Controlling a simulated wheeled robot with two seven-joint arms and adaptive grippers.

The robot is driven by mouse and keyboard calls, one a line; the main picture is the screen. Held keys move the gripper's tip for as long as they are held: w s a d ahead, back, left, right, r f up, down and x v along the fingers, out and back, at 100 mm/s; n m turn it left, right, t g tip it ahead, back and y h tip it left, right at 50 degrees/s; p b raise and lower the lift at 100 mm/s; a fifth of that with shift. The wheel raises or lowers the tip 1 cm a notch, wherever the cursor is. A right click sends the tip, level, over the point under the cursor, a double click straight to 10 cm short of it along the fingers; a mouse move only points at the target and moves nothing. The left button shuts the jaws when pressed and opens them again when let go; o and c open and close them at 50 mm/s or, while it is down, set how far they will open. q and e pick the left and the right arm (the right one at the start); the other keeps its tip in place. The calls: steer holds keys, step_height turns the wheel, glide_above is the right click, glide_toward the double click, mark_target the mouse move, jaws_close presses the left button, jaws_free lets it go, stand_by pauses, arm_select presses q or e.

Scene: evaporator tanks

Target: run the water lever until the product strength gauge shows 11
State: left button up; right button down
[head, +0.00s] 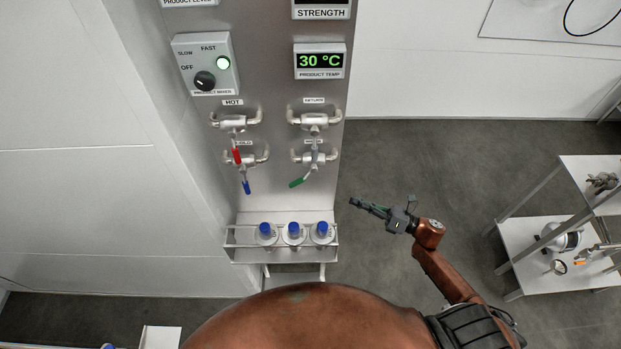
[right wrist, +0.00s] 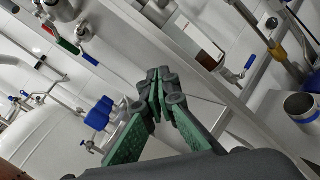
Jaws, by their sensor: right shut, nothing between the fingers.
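The product strength gauge (head: 321,4) is cut off at the top of the head view; only its STRENGTH label and the dark lower edge of the display show, so its number is hidden. Below on the steel panel are valves with a red lever (head: 236,155), a blue lever (head: 246,187), a green lever (head: 297,183) and a grey lever (head: 314,156). I cannot tell from the small labels which is the water lever. My right gripper (head: 354,202) is shut and empty, right of the panel and apart from the levers. Its fingertips meet in the right wrist view (right wrist: 160,82). My left gripper is not in view.
A rack (head: 232,246) with blue-capped bottles (head: 294,232) juts out below the levers. The temperature display (head: 320,61) reads 30 °C. A white shelf unit (head: 540,285) stands at right; the floor between is clear.

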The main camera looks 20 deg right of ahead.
mark_target(303, 178)
steer(key=s+a+r+n+g+y+p, duration=0.2)
steer(key=s+a+r+n+g+y, duration=0.25)
steer(key=r+n, duration=0.55)
arm_select(q)
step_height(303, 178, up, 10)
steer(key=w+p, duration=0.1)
steer(key=p, duration=0.5)
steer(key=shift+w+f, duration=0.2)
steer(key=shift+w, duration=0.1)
arm_select(e)
steer(key=r+x, duration=0.2)
steer(key=x, duration=1.2)
steer(key=shift+s+d+r+m+h, duration=0.15)
steer(key=shift+d+r+m+h, duration=0.1)
steer(key=shift+m+h, duration=0.15)
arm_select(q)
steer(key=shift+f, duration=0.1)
